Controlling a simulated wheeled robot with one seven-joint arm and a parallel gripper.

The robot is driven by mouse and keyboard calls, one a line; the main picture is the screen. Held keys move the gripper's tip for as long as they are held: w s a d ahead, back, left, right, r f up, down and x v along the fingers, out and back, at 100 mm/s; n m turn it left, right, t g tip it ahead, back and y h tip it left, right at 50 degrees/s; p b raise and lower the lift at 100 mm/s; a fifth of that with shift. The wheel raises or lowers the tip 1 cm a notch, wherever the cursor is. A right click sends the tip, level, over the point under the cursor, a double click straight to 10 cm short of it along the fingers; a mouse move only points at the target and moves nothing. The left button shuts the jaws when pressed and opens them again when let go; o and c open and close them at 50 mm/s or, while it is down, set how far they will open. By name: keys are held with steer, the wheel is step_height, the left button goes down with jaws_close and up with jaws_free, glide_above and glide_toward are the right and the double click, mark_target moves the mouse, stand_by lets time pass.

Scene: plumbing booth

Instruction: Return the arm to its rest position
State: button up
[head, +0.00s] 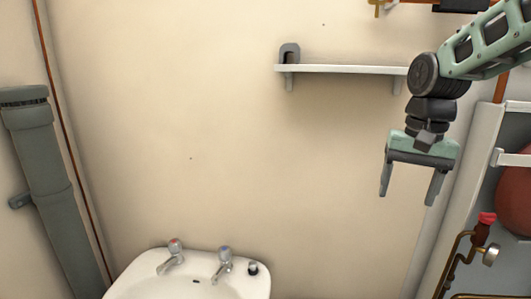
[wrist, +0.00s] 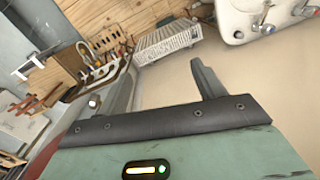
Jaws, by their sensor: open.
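My gripper (head: 412,194) hangs at the right of the head view with its fingers pointing down. The two fingers are spread apart with nothing between them. My arm reaches in from the upper right corner.
A white shelf (head: 345,69) holding a grey bracket-like item (head: 289,53) is on the wall left of my gripper. A sink (head: 190,283) with two taps is below left. Pipes with a red-capped valve (head: 487,218) are at lower right. The middle wall is clear.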

steer(key=s+a+f+n+b, duration=0.3)
steer(key=s+a+f+n, duration=0.3)
steer(key=s, duration=0.5)
steer(key=s+a+f+n+b, duration=0.4)
steer(key=s+a+f+n, duration=0.2)
steer(key=s+a+f, duration=0.4)
step_height(320, 180, down, 2)
steer(key=shift+s+a+f+n, duration=0.2)
steer(key=shift+s+a+n, duration=0.2)
